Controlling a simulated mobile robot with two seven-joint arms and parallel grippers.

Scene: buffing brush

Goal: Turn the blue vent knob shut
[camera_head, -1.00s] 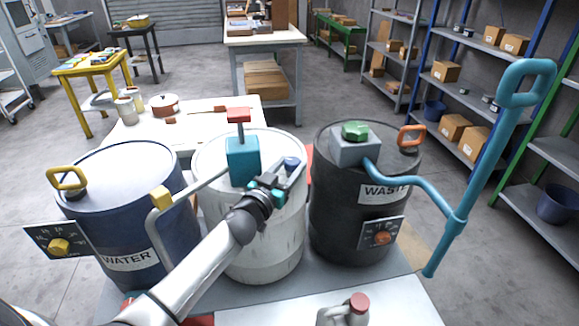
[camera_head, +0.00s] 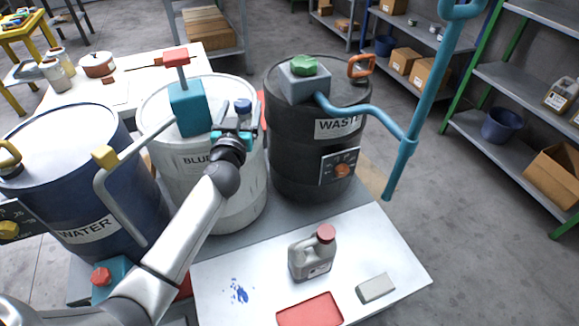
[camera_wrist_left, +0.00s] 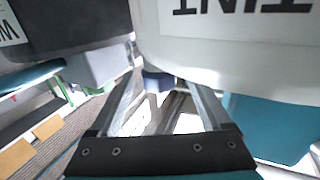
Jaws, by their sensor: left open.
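The blue vent knob (camera_head: 243,106) sits on the right side of the white drum's (camera_head: 185,160) lid, near the rim. In the left wrist view the dark blue knob (camera_wrist_left: 157,82) shows between the far ends of the two fingers. My left gripper (camera_head: 241,121) is open at the knob, its fingers apart on either side in the wrist view (camera_wrist_left: 160,88). Whether a finger touches the knob, I cannot tell. My right gripper is in neither view.
A teal pump (camera_head: 189,108) with a red top stands left of the knob on the same lid. A black waste drum (camera_head: 305,170) with a blue-grey pipe stands close on the right. A blue water drum (camera_head: 75,190) is left. A white table (camera_head: 375,240) holds a grey jug (camera_head: 312,256).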

